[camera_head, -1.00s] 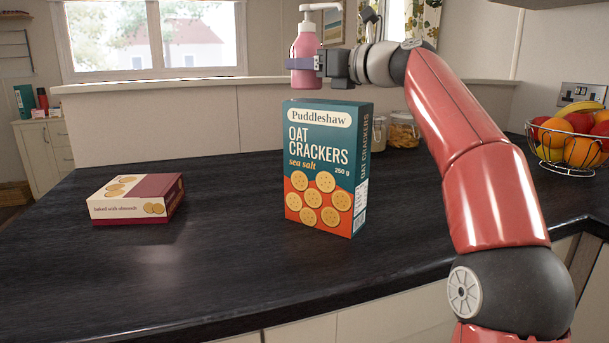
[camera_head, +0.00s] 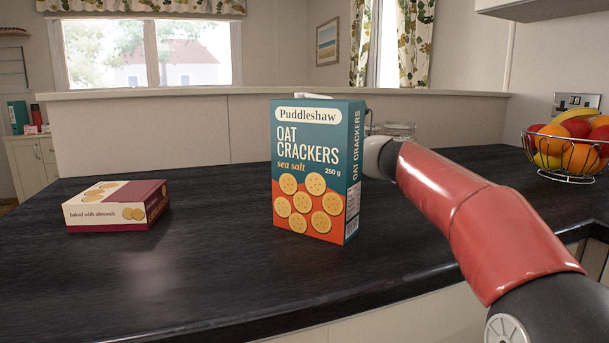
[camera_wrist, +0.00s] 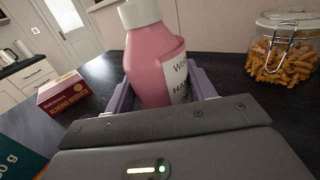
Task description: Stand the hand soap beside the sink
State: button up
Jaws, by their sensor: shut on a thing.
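The hand soap is a pink bottle (camera_wrist: 155,60) with a white cap and a white label, seen close up in the wrist view. My gripper (camera_wrist: 163,88) is shut on it, with a purple finger on each side of its body. In the head view the gripper and the bottle's body are hidden behind the tall cracker box (camera_head: 308,165); only the white pump top (camera_head: 314,96) shows just above the box. The bottle's base is hidden, so I cannot tell whether it touches the counter. No sink is visible in either view.
The cracker box stands in front of my gripper on the dark counter (camera_head: 190,270). A flat biscuit box (camera_head: 115,207) lies left. A pasta jar (camera_wrist: 285,50) stands right of the bottle. A wire fruit bowl (camera_head: 566,150) is far right. The counter between the boxes is clear.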

jog(key=shift+f+b, duration=0.6)
jog(key=shift+f, duration=1.5)
jog(key=shift+f, duration=0.1)
jog(key=o, duration=1.3)
